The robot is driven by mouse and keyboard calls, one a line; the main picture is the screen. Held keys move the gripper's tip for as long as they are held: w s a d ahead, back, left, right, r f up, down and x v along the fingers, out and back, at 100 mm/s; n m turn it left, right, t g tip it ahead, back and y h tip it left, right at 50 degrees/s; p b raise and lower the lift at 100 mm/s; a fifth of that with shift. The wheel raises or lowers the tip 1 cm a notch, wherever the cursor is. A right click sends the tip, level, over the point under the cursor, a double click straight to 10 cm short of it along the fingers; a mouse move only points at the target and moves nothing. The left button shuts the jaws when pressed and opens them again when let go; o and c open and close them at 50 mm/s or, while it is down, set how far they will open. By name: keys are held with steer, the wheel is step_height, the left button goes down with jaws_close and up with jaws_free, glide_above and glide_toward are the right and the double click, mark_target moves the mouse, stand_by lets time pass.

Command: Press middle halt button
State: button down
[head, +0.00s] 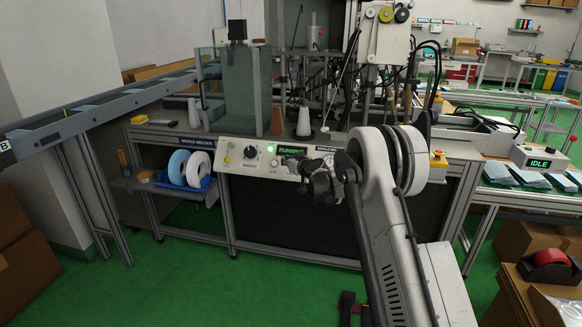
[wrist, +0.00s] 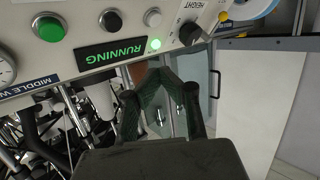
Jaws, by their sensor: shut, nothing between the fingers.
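A white control panel (head: 232,168) runs along the front of the machine bench. Its RUNNING display (head: 291,151) is lit green. In the wrist view the panel shows upside down, with a large green button (wrist: 48,28), a black button (wrist: 110,20), a small grey button (wrist: 152,17) and a RUNNING display (wrist: 110,54). A label beginning "MIDDLE W" (wrist: 38,83) is partly cut off. No halt wording is readable on the buttons. My gripper (head: 308,174) is shut and empty in front of the panel; its fingers (wrist: 160,82) also show in the wrist view, just off the panel edge.
A lit green lamp (wrist: 155,44) and a black HEIGHT knob (wrist: 190,33) sit on the panel. A conveyor (head: 90,110) runs at the left.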

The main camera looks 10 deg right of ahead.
steer(key=w+d+f+b, duration=0.2)
steer(key=w+f, duration=0.3)
steer(key=shift+w+d, duration=0.3)
steer(key=shift+w, duration=0.05)
steer(key=shift+f, duration=0.2)
stand_by(1.3)
steer(key=shift+w+d+f+b, duration=0.2)
steer(key=shift+w+b, duration=0.1)
steer(key=shift+b, duration=0.15)
steer(key=shift+w+d+f+b, duration=0.1)
steer(key=shift+w+f+b, duration=0.15)
steer(key=shift+w+b, duration=0.1)
stand_by(0.7)
steer(key=shift+s+r, duration=0.1)
steer(key=shift+s, duration=0.05)
steer(key=shift+s+a+r, duration=0.3)
steer(key=shift+s+r, duration=0.1)
steer(key=shift+s, duration=0.1)
stand_by(0.4)
steer(key=shift+s+a+r+p, duration=0.15)
steer(key=shift+s+a+r, duration=0.1)
steer(key=shift+s+r, duration=0.35)
steer(key=shift+s+a+r+p, duration=0.2)
steer(key=shift+s+a+r, duration=0.1)
steer(key=shift+s+r, duration=0.25)
steer(key=shift+s+a+r+p, duration=0.15)
steer(key=shift+s+a+r, duration=0.1)
steer(key=shift+s+r, duration=0.3)
